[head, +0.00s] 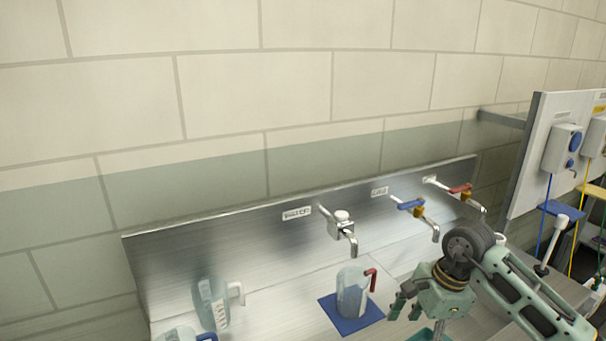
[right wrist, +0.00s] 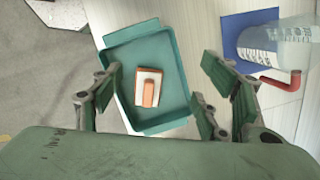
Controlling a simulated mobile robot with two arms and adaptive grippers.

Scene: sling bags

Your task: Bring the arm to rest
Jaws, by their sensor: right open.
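My right arm comes in from the right in the head view, and its gripper (head: 405,306) hangs over the counter's front right part. In the right wrist view the same gripper (right wrist: 157,72) has its fingers spread wide with nothing between them. Below it lies a teal tray (right wrist: 122,55), apart from the fingers, holding a small white and orange item (right wrist: 148,87). A corner of the tray shows in the head view (head: 422,336). My left gripper is not in view.
A clear jug (head: 352,294) with a red handle stands on a blue mat (head: 340,322), just left of my right gripper. Taps (head: 342,228) project from the steel backsplash (head: 200,255). Another jug (head: 211,303) stands left. A panel (head: 535,150) with hoses is at right.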

